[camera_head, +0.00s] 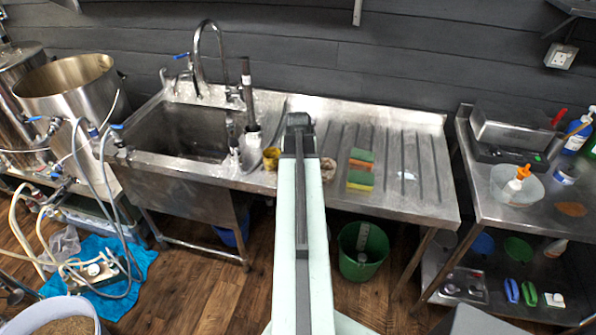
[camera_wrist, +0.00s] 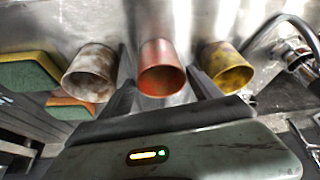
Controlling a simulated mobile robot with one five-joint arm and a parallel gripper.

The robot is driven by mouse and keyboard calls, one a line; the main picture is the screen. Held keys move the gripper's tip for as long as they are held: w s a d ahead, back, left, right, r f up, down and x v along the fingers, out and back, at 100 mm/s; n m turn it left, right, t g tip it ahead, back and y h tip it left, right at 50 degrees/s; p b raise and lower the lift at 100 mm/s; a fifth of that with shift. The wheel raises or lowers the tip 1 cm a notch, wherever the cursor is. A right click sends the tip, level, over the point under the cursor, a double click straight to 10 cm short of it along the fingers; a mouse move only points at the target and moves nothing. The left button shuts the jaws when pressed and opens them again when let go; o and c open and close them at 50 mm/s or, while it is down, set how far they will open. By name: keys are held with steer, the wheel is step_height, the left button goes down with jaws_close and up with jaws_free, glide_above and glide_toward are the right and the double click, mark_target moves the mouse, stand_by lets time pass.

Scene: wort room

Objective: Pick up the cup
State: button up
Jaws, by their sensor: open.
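Three cups stand in a row at the front of the steel sink's drainboard. In the wrist view, an orange-red cup (camera_wrist: 161,68) is in the middle, a worn whitish-brown cup (camera_wrist: 91,73) at left and a yellow cup (camera_wrist: 226,68) at right. My gripper (camera_wrist: 159,62) is open, with one finger on each side of the orange-red cup; whether they touch it I cannot tell. In the head view, the yellow cup (camera_head: 271,158) is left of my arm and the brownish cup (camera_head: 328,169) right of it. My arm hides the orange-red cup and the fingers there.
The sink basin (camera_head: 185,132) and tall faucet (camera_head: 205,55) are at left. The right side of the drainboard (camera_head: 410,190) is mostly clear. A green bucket (camera_head: 362,250) stands on the floor below, and a steel side table (camera_head: 500,195) stands at right.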

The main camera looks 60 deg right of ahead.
steer(key=b+x, duration=0.3)
steer(key=x, duration=0.1)
steer(key=shift+w+d+f, duration=0.1)
steer(key=shift+f, duration=0.3)
steer(key=shift+r, duration=0.2)
steer(key=c, duration=1.1)
steer(key=shift+r, duration=0.1)
step_height(320, 180, up, 10)
steer(key=p, duration=1)
